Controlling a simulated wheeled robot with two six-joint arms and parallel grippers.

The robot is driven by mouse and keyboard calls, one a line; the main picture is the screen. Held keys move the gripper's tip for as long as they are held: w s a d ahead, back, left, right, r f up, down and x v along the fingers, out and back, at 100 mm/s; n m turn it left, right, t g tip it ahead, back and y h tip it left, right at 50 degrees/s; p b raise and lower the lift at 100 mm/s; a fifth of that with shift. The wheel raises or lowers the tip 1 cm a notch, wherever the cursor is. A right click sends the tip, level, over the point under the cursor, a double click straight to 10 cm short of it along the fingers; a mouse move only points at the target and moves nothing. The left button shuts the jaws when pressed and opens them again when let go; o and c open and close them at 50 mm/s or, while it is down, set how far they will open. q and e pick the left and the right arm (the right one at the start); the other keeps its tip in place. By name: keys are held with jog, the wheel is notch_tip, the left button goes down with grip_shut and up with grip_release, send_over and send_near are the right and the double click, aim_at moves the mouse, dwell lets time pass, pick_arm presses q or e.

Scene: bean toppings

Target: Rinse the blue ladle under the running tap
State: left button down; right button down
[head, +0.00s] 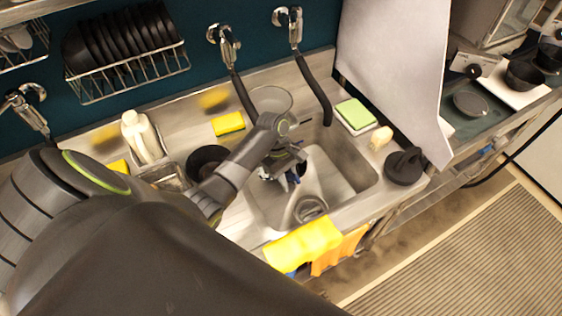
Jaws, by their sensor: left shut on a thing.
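My left gripper (284,165) reaches over the steel sink basin (345,160) and is shut. A small blue part of the ladle (297,178) shows at its fingers; the rest is hidden by the gripper or too small to make out. Two wall taps with dark spouts stand behind the basin, the left tap (243,92) and the right tap (314,90). The gripper is below and in front of them. I cannot make out a water stream. My right gripper is not in view.
A yellow sponge (228,123) and a clear round vessel (271,99) are behind the basin. A green-topped sponge (355,114) and a black object (404,166) are on its right. A yellow cloth (303,243) hangs over the front edge. A dish rack (128,77) hangs at upper left.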

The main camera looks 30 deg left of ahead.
pick_arm(q)
jog(key=shift+w, duration=0.1)
jog(key=shift+w+d, duration=0.2)
jog(key=shift+w, duration=0.15)
jog(key=shift+s+a, duration=0.1)
jog(key=shift+s, duration=0.05)
jog(key=shift+s+a, duration=0.15)
jog(key=shift+s, duration=0.2)
jog(key=shift+w, duration=0.15)
jog(key=shift+w+d, duration=0.25)
jog(key=shift+w, duration=0.1)
jog(key=shift+s+a, duration=0.1)
jog(key=shift+s, duration=0.1)
jog(key=shift+s+a, duration=0.15)
jog(key=shift+s, duration=0.15)
